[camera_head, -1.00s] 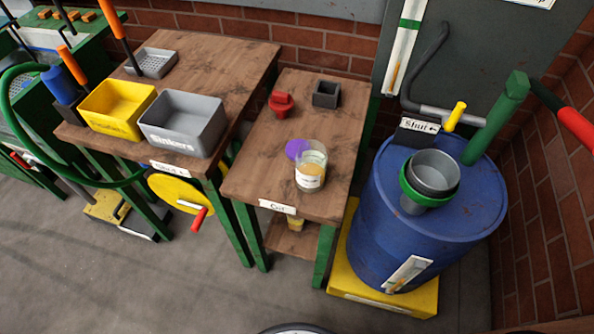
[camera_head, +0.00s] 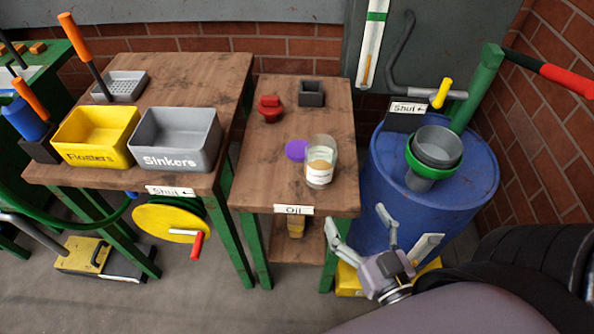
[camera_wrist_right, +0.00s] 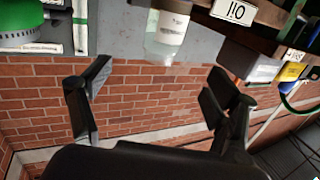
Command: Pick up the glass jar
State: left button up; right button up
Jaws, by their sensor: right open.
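The glass jar (camera_head: 320,168) has a pale label and tan contents. It stands upright on the small wooden table (camera_head: 270,180) near its front right corner. A purple disc (camera_head: 297,150) lies just left of it. My right gripper (camera_head: 382,234) is open and empty, in front of and to the right of the table, apart from the jar. In the right wrist view, which looks upside down, the jar (camera_wrist_right: 168,30) shows at the top, beyond the open fingers (camera_wrist_right: 156,82). My left gripper is not in view.
A red part (camera_head: 269,108) and a dark square box (camera_head: 311,94) sit farther back on the table. A blue barrel (camera_head: 470,195) with a funnel and a grey cup stands close on the right. Yellow (camera_head: 95,136) and grey bins (camera_head: 176,140) are on the left table.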

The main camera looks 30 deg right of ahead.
jog(key=r, duration=0.1)
jog(key=p, duration=0.1)
send_near(316, 141)
jog(key=shift+w+d+f, duration=0.65)
jog(key=shift+w+f, duration=0.15)
jog(key=shift+w, duration=0.1)
jog(key=w+p, duration=0.1)
jog(key=w, duration=0.4)
jog(key=shift+r, duration=0.2)
jog(key=shift+w+d, duration=0.1)
jog(key=shift+w, duration=0.2)
jog(key=c, duration=1.9)
grip_shut()
